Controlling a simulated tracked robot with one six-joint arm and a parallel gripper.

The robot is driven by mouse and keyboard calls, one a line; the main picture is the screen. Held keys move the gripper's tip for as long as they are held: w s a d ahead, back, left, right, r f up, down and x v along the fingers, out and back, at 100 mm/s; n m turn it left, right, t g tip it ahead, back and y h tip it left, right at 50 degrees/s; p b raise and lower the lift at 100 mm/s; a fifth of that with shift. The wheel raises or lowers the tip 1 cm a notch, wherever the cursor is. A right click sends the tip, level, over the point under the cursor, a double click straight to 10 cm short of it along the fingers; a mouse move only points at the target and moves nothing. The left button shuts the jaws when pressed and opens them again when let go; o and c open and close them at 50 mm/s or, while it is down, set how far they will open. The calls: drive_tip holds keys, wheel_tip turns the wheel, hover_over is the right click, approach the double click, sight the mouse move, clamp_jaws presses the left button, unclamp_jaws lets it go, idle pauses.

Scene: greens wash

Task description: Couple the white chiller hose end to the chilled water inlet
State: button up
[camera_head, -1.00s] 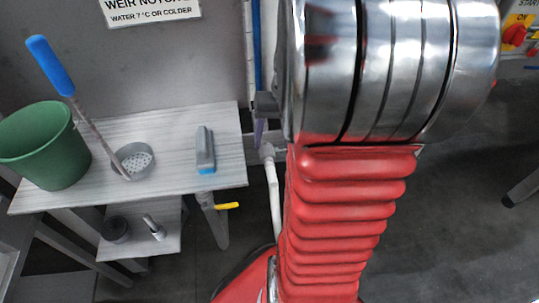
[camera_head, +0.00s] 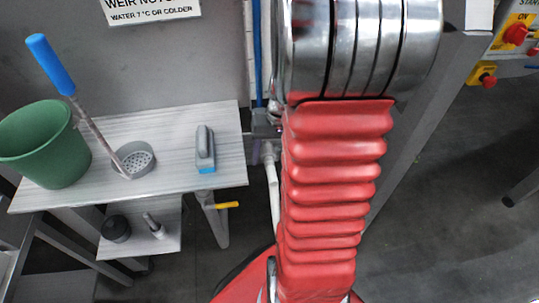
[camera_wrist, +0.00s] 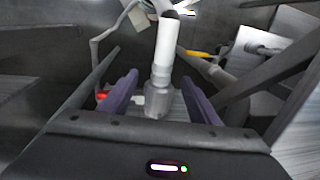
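In the wrist view, a white hose-like tube (camera_wrist: 166,45) with a grey collar-like end (camera_wrist: 158,101) lies between the two purple fingers of my gripper (camera_wrist: 160,78). The fingers are open, with a visible gap on each side of the tube. In the head view, a white tube (camera_head: 273,190) hangs below a grey fitting (camera_head: 267,152) just left of my red arm. I cannot tell for certain which fitting is the chilled water inlet. My gripper is mostly hidden behind my arm in the head view.
A pale bench (camera_head: 110,185) holds a green bucket (camera_head: 45,145), a round strainer (camera_head: 135,160) and a grey brush (camera_head: 205,150). A yellow lever (camera_head: 227,205) sticks out near its right leg. Red buttons (camera_head: 515,34) are at upper right.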

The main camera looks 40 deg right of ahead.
sight(273, 173)
drive_tip(key=c, duration=1.2)
drive_tip(key=shift+s+a, duration=0.15)
drive_tip(key=shift+s, duration=0.05)
drive_tip(key=shift+s+a, duration=0.25)
drive_tip(key=shift+s, duration=0.2)
drive_tip(key=shift+s+a, duration=0.1)
drive_tip(key=shift+s, duration=0.05)
drive_tip(key=shift+s+a, duration=0.2)
drive_tip(key=shift+s, duration=0.1)
drive_tip(key=shift+s+a, duration=0.2)
drive_tip(key=shift+s, duration=0.1)
drive_tip(key=shift+s+a, duration=0.4)
drive_tip(key=shift+s, duration=0.15)
drive_tip(key=shift+s+a, duration=0.35)
drive_tip(key=shift+s, duration=0.15)
